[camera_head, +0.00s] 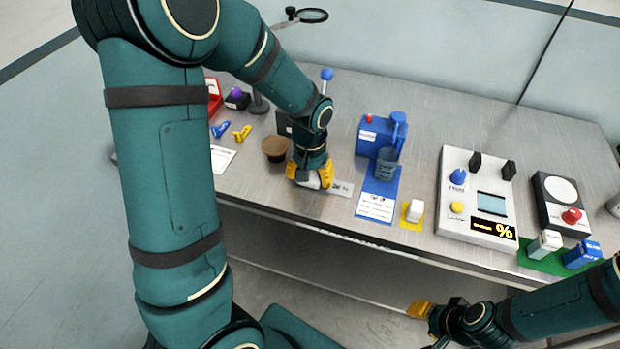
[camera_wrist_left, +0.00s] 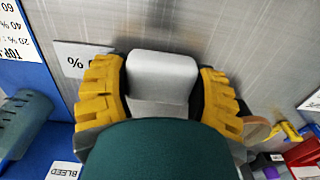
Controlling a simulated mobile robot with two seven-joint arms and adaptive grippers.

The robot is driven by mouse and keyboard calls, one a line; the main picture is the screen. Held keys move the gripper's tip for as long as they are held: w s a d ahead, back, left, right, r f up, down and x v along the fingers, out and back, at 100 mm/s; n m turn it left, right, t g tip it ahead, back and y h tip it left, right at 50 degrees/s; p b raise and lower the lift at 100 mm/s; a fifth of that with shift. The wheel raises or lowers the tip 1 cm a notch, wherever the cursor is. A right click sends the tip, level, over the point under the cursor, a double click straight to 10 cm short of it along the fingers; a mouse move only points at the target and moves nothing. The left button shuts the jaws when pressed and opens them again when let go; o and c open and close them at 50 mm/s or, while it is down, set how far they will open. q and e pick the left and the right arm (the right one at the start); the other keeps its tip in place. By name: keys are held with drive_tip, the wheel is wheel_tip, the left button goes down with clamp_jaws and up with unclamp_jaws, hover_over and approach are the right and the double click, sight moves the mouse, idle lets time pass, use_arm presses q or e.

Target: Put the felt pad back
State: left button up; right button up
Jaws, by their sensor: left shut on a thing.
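My left gripper (camera_head: 311,176) is at the front edge of the metal bench, pointing down. Its yellow fingers are shut on a light grey block with rounded corners, seen in the left wrist view (camera_wrist_left: 162,70); I cannot tell for sure whether this is the felt pad. A small white label with a % sign (camera_head: 342,188) lies right beside it. I cannot tell whether the block touches the bench. Another white block (camera_head: 415,210) stands on a yellow mat (camera_head: 408,221) to the right. My right gripper (camera_head: 420,310) is low in front of the bench; its opening is unclear.
A brown-topped cup (camera_head: 275,148) stands close left of the left gripper. A blue device (camera_head: 380,137) is to the right, then a white instrument with a % display (camera_head: 475,192). White and blue blocks stand on a green mat (camera_head: 535,262). A magnifier (camera_head: 312,15) is behind.

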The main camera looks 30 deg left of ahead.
use_arm(q)
drive_tip(key=shift+f, duration=0.25)
drive_tip(key=shift+f, duration=0.1)
drive_tip(key=shift+f, duration=0.15)
drive_tip(key=o, duration=0.9)
wheel_tip(320, 180, up, 12)
drive_tip(key=p, duration=0.3)
drive_tip(key=shift+r, duration=0.25)
